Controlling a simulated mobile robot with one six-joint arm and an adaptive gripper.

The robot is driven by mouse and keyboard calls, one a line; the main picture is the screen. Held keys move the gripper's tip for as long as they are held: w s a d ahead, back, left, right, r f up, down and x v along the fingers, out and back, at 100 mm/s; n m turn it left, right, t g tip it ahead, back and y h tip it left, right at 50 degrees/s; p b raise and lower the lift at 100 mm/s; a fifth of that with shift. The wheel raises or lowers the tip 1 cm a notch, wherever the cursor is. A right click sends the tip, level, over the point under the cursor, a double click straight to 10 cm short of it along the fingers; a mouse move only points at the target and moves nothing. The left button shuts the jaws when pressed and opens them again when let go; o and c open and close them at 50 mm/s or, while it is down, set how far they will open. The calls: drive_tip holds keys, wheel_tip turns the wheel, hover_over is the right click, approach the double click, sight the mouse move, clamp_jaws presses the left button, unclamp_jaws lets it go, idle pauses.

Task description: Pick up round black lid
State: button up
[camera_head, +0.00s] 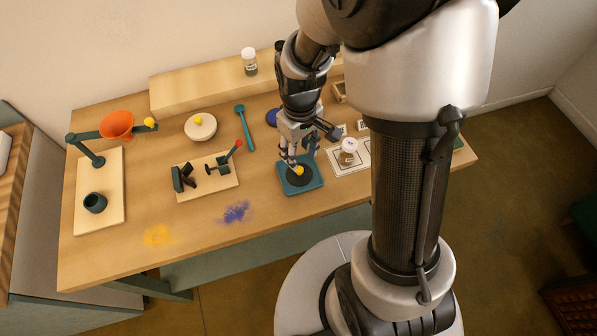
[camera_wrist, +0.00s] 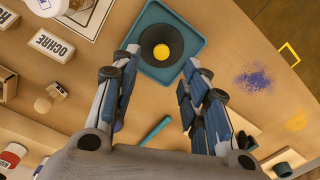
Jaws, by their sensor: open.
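The round black lid (camera_head: 301,181) lies on a square teal tray (camera_head: 318,187) on the table, with a yellow knob at its middle. In the wrist view the lid (camera_wrist: 150,36) and tray (camera_wrist: 192,28) show at the top centre, the knob uncovered between my fingertips in the picture. My gripper (camera_head: 298,160) is open and points down above the lid, its fingers spread either side of the knob. In the wrist view my gripper (camera_wrist: 160,60) is empty. I cannot tell the exact height of the fingertips over the lid.
Right of the tray are a jar (camera_head: 348,150) on a marked white sheet and label cards, one reading OCHRE (camera_wrist: 52,46). To the left are a board with black parts (camera_head: 222,187) and a pale round lid (camera_head: 200,134). Blue powder (camera_head: 236,212) and yellow powder (camera_head: 158,235) lie in front.

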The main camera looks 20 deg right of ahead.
sight(299, 172)
wheel_tip(299, 172, down, 7)
drive_tip(key=b, duration=0.3)
drive_tip(key=shift+s+f, duration=0.1)
drive_tip(key=shift+f, duration=0.05)
drive_tip(key=shift+c, duration=0.2)
clamp_jaws()
